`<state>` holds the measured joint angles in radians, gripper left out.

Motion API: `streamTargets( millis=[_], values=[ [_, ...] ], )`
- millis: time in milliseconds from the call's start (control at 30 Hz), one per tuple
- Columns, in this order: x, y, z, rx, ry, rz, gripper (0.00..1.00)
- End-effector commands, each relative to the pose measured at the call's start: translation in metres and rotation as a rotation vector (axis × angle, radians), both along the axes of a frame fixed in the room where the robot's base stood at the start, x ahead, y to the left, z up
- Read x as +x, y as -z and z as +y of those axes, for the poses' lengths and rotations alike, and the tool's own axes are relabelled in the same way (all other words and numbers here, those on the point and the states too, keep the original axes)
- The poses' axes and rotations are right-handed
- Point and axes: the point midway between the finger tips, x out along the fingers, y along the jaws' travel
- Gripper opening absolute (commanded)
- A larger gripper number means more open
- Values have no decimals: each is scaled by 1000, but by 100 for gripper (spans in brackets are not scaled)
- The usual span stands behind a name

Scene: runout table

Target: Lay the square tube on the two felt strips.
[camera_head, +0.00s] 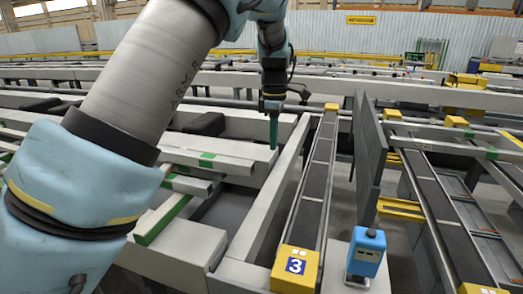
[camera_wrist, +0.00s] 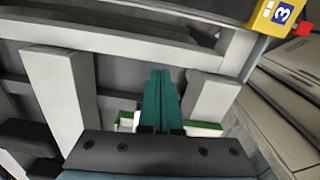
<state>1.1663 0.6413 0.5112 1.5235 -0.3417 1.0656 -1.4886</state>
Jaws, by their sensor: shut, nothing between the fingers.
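My gripper (camera_head: 273,134) hangs with its fingers pointing down, near the right end of a pale bar in the head view. In the wrist view its two teal fingers (camera_wrist: 162,98) are together with nothing between them. Several pale straight bars lie at the left centre; one carries a green band (camera_head: 207,156). I cannot tell for sure which is the square tube. A pale piece with a green edge (camera_head: 160,221) lies lower left; whether the green is felt is unclear. In the wrist view green-edged pale pieces (camera_wrist: 206,128) show beside the fingers, partly hidden.
A yellow block marked 3 (camera_head: 296,266) caps a dark-topped rail. A blue device (camera_head: 366,252) stands right of it. A tall grey plate (camera_head: 369,150) stands upright beyond the rail. Dark blocks (camera_head: 206,124) lie among the beams. My arm covers much of the left.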

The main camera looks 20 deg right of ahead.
Motion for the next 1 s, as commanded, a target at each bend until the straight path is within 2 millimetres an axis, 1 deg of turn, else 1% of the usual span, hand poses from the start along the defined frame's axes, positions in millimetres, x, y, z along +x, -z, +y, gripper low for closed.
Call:
streamTargets(
  millis=[167, 300, 467, 600, 700, 833, 1000],
  values=[
    [0, 29, 2, 5, 0, 4, 0],
    [0, 59, 2, 6, 0, 3, 0],
    [0, 90, 2, 5, 0, 3, 0],
    [14, 89, 19, 1, -3, 0, 0],
    [20, 90, 27, 1, -1, 1, 0],
    [24, 91, 32, -1, 0, 1, 0],
    [25, 92, 33, -1, 1, 1, 0]
  ],
)
